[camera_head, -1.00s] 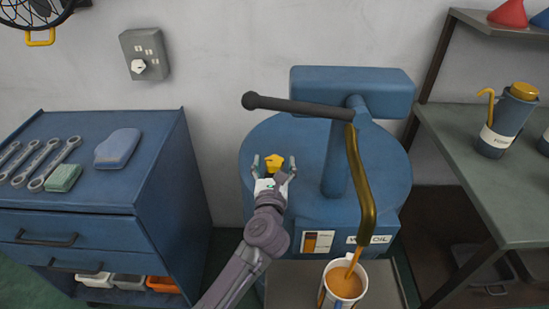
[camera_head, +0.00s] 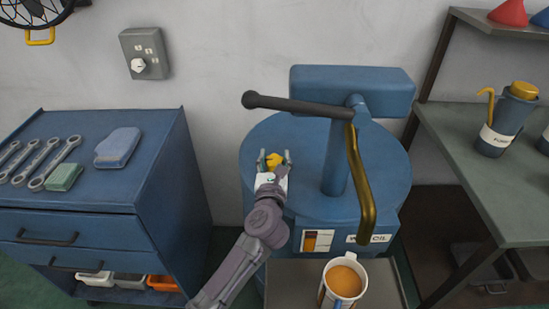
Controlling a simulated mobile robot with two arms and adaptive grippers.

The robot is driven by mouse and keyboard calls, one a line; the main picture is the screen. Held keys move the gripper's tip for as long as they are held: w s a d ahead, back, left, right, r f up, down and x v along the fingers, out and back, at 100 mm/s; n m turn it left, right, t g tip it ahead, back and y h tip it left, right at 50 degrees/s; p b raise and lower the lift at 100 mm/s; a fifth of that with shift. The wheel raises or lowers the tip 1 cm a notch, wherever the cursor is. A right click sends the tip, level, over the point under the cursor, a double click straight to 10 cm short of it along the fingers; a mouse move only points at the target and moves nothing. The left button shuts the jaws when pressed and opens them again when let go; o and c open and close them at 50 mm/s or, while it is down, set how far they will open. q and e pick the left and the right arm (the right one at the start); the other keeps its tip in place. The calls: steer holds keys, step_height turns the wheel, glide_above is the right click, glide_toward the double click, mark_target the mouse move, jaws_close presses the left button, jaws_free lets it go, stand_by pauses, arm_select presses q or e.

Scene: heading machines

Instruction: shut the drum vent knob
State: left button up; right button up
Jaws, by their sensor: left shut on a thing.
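The blue drum (camera_head: 300,150) stands against the wall, with a pump, a dark lever (camera_head: 297,104) and a brass spout (camera_head: 360,190) on top. The yellow vent knob (camera_head: 273,160) is on the left part of the drum's lid. My left gripper (camera_head: 274,162) is shut on the vent knob, a finger on each side of it. A white mug (camera_head: 343,280) of orange-brown liquid stands under the spout, and no stream shows between them. My right gripper is not in view.
The mug stands on a grey tray (camera_head: 290,285) in front of the drum. A blue cabinet (camera_head: 165,165) with wrenches and cloths is at left. A green-topped bench (camera_head: 480,205) with an oil can (camera_head: 500,125) is at right. A switch box (camera_head: 146,54) hangs on the wall.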

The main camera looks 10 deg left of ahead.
arm_select(q)
steer(key=shift+r+m+h+p, duration=0.15)
steer(key=shift+m+h+p, duration=0.85)
steer(key=shift+h+p, duration=0.65)
steer(key=shift+r+m+h+p, duration=0.1)
steer(key=shift+m+h+p, duration=0.9)
steer(key=shift+h+p, duration=0.6)
steer(key=shift+f+m+g+h+p, duration=0.15)
steer(key=shift+m+g+h+p, duration=0.4)
steer(key=shift+m+h, duration=0.55)
steer(key=m+g+h, duration=0.1)
steer(key=h, duration=0.2)
steer(key=shift+d+f, duration=0.1)
steer(key=shift+f, duration=0.05)
steer(key=shift+f+m+g+h+b, duration=0.15)
steer(key=shift+m+g+h+b, duration=0.25)
steer(key=shift+m+g+h, duration=0.6)
steer(key=m+g+h+b, duration=0.3)
steer(key=g+b, duration=0.1)
steer(key=m+g+h+b, duration=0.3)
steer(key=g+b, duration=0.1)
steer(key=b, duration=0.1)
steer(key=shift+s+d+m, duration=0.1)
steer(key=shift+d+m, duration=0.1)
steer(key=shift+m, duration=0.2)
steer(key=shift+s+m+g+h+b, duration=0.1)
steer(key=shift+m+g+h+b, duration=0.25)
steer(key=shift+m+g+b, duration=1)
steer(key=shift+r+n, duration=0.2)
steer(key=shift+n, duration=0.15)
